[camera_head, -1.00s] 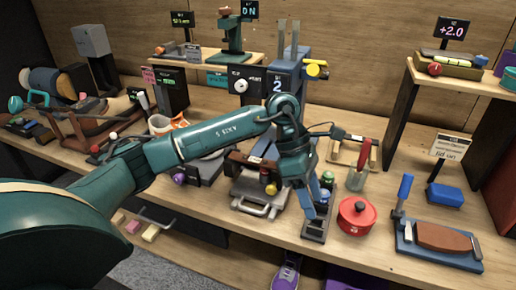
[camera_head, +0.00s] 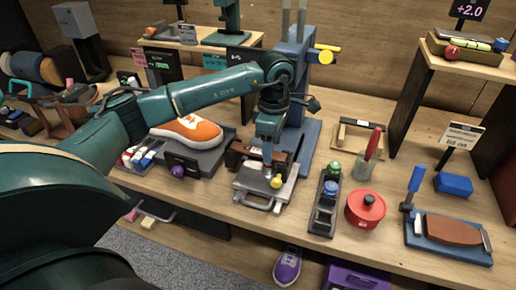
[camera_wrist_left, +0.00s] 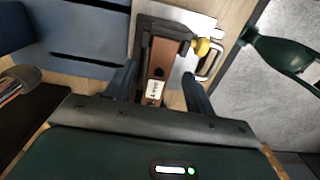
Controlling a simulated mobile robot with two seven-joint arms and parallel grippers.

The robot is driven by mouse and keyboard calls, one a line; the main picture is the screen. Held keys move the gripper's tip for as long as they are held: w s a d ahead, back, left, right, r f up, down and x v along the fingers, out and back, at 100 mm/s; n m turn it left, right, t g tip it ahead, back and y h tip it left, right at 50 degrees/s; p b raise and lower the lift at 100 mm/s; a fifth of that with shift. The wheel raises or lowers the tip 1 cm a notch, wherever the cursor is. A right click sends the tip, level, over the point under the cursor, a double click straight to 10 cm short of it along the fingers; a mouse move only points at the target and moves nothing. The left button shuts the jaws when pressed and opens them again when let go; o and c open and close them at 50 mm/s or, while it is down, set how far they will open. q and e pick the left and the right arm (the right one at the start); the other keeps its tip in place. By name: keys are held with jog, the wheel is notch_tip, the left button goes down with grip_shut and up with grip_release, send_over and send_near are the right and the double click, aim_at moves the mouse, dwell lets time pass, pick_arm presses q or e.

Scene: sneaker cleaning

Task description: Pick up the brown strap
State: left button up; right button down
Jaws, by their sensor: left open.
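In the head view the brown piece (camera_head: 240,156) sits on the silver plate (camera_head: 262,190), partly hidden by my arm. My left gripper (camera_head: 268,160) points down over it. In the left wrist view the gripper's two fingers (camera_wrist_left: 158,85) are apart, one on each side of the strap, and I cannot tell whether they touch it. My right gripper is not in view.
A yellow knob (camera_head: 277,182) sits close beside the gripper. An orange sneaker (camera_head: 188,131) rests on a dark stand to the left. A blue post (camera_head: 292,75) rises behind.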

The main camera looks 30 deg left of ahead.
pick_arm(q)
jog(key=shift+f, duration=0.55)
jog(key=shift+f+b, duration=0.25)
jog(key=shift+b, duration=0.05)
jog(key=shift+c, duration=0.2)
jog(key=c, duration=1)
jog(key=shift+r, duration=0.1)
